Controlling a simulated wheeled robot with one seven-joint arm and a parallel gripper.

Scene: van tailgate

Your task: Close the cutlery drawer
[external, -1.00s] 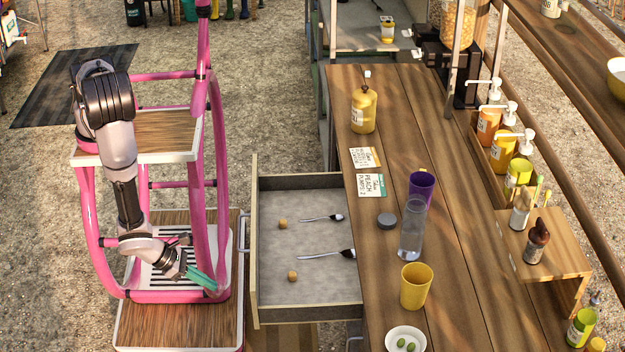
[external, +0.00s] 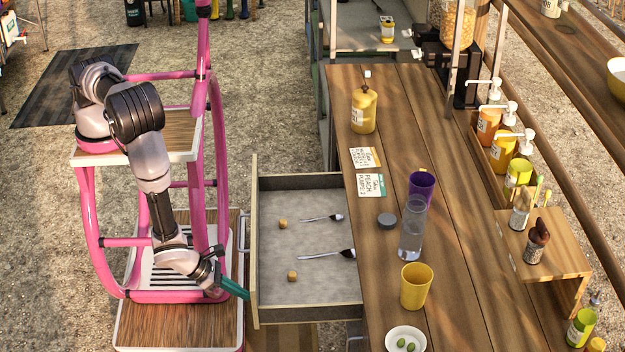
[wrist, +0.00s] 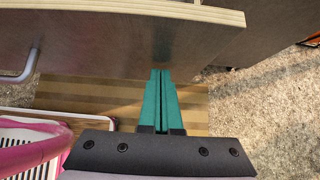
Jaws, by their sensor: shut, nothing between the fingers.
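The cutlery drawer (external: 305,313) stands pulled out to the left from under the wooden counter. My gripper (external: 246,296) is shut and empty, with teal fingers. Its tips are at the drawer's left front panel, near the panel's lower part in the picture. In the wrist view the shut fingers (wrist: 161,72) point at the face of the drawer front (wrist: 110,45). I cannot tell whether they touch it. The drawer's handle (wrist: 28,66) shows at the left there.
The counter (external: 400,140) holds a yellow bottle (external: 363,110), a clear bottle (external: 411,230), a yellow cup (external: 415,287) and a white bowl (external: 405,339) near the drawer side. Gravel ground (wrist: 270,110) is open beside the drawer.

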